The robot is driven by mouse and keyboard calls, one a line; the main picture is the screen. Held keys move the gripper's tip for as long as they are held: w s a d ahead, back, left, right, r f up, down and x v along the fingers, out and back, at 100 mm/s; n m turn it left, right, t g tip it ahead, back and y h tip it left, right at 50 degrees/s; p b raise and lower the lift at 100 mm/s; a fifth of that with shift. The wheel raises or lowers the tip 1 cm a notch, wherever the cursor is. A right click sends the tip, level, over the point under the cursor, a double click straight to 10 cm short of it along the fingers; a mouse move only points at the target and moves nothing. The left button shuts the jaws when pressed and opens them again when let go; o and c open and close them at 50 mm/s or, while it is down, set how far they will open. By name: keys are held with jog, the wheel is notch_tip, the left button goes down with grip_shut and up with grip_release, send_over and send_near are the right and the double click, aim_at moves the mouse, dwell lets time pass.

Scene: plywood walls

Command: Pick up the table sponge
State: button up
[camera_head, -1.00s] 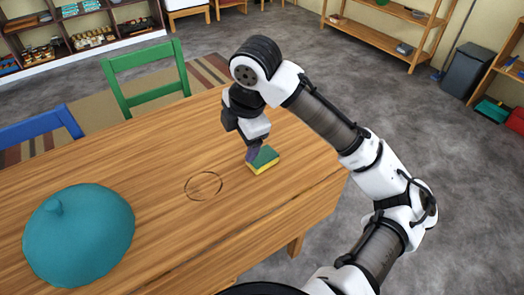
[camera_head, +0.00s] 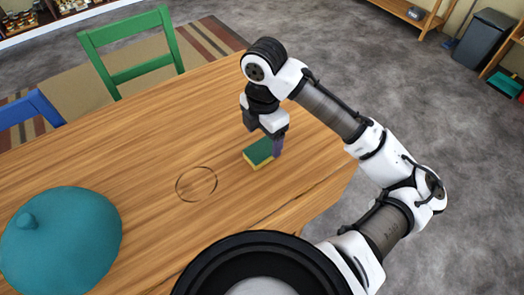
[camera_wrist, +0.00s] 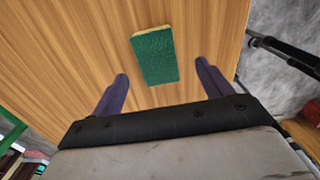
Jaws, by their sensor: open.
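The table sponge (camera_head: 259,153) is green on top and yellow below. It lies flat on the wooden table near its right edge. In the wrist view the sponge (camera_wrist: 154,56) shows its green face, lying ahead of and between the two purple fingers. My gripper (camera_head: 276,145) is above the table at the sponge's right side.
The wooden table (camera_head: 130,150) carries a teal domed object (camera_head: 62,243) at the left and a thin dark ring (camera_head: 197,184) left of the sponge. A green chair (camera_head: 130,45) and a blue chair (camera_head: 32,110) stand at the far side. The table's middle is clear.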

aim_at(262, 148)
jog(key=shift+w+a+f, duration=0.1)
jog(key=shift+f, duration=1.4)
jog(key=shift+a+f, duration=0.1)
jog(key=shift+f, duration=1.35)
jog(key=c, duration=1)
jog(key=shift+c, duration=0.2)
notch_tip(262, 148, up, 20)
jog(key=p, duration=0.1)
jog(key=o, duration=0.4)
jog(key=shift+c, duration=0.2)
jog(key=c, duration=0.3)
jog(key=shift+f, duration=0.1)
